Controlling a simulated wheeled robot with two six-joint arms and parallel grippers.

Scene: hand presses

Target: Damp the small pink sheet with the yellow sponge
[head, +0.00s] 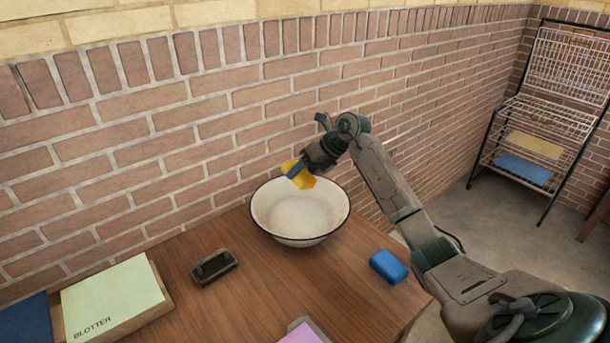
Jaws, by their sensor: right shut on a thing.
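The yellow sponge (301,180) is in my right gripper (297,171), which is shut on it. My right arm comes in from the right and holds the sponge over the back left part of the white bowl (270,222). The sponge appears above the rim; I cannot tell whether it is wet. A pink-purple sheet (304,334) shows at the bottom edge of the view, mostly cut off. My left gripper is not in view.
A blue sponge-like block (389,267) lies right of the bowl near the table edge. A dark-handled tool (214,267) lies left of the bowl. The blotter (112,298) is at far left. A wire rack (540,130) stands back right. Bare wooden table (257,287) lies between.

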